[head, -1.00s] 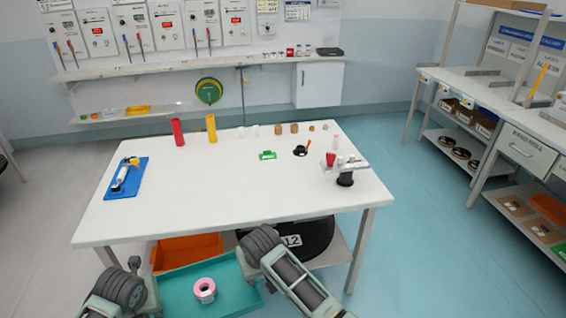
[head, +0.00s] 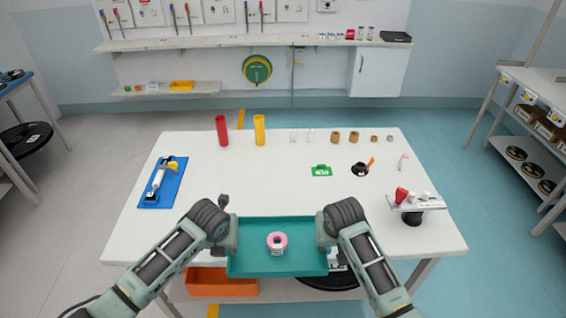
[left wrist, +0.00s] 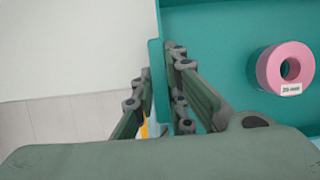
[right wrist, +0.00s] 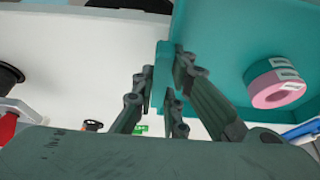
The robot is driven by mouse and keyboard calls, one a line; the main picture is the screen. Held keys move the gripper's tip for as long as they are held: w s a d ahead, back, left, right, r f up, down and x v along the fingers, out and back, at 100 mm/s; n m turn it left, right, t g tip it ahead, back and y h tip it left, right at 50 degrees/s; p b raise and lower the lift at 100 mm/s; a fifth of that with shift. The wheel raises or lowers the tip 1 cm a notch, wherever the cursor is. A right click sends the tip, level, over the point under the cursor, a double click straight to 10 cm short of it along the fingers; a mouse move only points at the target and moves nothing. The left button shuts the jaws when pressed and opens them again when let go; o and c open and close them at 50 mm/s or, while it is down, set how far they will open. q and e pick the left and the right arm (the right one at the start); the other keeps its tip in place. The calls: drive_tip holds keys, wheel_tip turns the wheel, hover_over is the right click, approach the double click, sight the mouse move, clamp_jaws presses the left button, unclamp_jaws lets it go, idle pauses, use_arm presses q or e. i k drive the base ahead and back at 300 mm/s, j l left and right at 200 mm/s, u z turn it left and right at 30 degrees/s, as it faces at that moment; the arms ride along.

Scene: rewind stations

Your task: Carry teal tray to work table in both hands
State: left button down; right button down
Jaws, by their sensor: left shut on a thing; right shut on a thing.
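The teal tray (head: 250,265) is held between my two grippers at the near edge of the white work table (head: 270,190). A pink roll with a white label (head: 277,243) lies in the tray. My left gripper (head: 232,240) is shut on the tray's left wall, which shows between its fingers in the left wrist view (left wrist: 157,85). My right gripper (head: 322,235) is shut on the right wall, seen in the right wrist view (right wrist: 163,80). The tray looks about level and overlaps the table's front edge in the head view; I cannot tell its height above the top.
A blue mat with a tool (head: 163,182) lies at the table's left. Red (head: 221,129) and yellow (head: 259,130) cylinders stand at the back left. A green piece (head: 321,170), a black reel (head: 361,168) and a stand (head: 413,205) are on the right. The table's middle is clear. An orange bin (head: 220,282) is below.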

sight(276, 179)
drive_tip(key=i, duration=1.15)
